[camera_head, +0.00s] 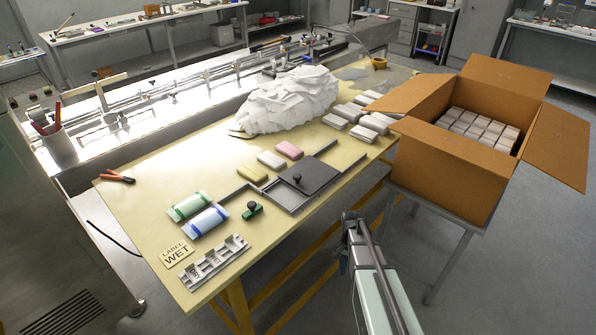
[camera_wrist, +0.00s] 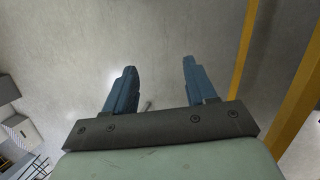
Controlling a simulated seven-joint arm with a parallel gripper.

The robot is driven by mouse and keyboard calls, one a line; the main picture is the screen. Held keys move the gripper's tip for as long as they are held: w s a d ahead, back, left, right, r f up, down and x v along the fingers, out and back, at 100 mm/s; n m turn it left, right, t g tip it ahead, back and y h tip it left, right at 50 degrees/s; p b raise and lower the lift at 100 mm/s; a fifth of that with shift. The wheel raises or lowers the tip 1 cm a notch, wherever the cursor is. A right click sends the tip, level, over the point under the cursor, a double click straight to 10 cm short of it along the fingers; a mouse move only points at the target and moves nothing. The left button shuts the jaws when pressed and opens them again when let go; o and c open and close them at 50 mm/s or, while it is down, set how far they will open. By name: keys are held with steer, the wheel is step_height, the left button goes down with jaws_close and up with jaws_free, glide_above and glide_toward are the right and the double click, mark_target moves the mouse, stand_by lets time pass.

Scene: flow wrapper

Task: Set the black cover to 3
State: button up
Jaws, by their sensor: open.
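The black cover (camera_head: 314,171) is a flat dark plate with a round black knob (camera_head: 297,178). It lies on a grey tray frame (camera_head: 287,200) on the yellow table and covers its right part, leaving an uncovered part at the left. I cannot make out any numbers or marks on the frame. My gripper (camera_head: 350,217) is off the table's front edge, to the lower right of the cover and apart from it. In the wrist view my gripper (camera_wrist: 158,72) has its two blue fingers spread, with only bare floor between them.
Pink (camera_head: 290,149), white (camera_head: 271,160) and yellow (camera_head: 252,172) blocks lie behind the frame. A green stamp-like piece (camera_head: 252,210), two wrapped packs and a metal rack (camera_head: 214,262) lie to its left. A big open carton (camera_head: 452,165) stands right. A white heap (camera_head: 287,100) lies behind.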

steer(key=w+d+r+m+t, duration=0.1)
steer(key=w+d+r+m, duration=0.15)
steer(key=w+r, duration=0.85)
steer(key=w+d+r+m+t, duration=0.1)
steer(key=w+r+m, duration=0.2)
steer(key=w+r, duration=0.8)
steer(key=n+t, duration=0.2)
steer(key=n, duration=0.2)
glide_toward(298, 175)
step_height(298, 175, down, 8)
steer(key=shift+d+f, duration=0.1)
steer(key=shift+d, duration=0.05)
jaws_close()
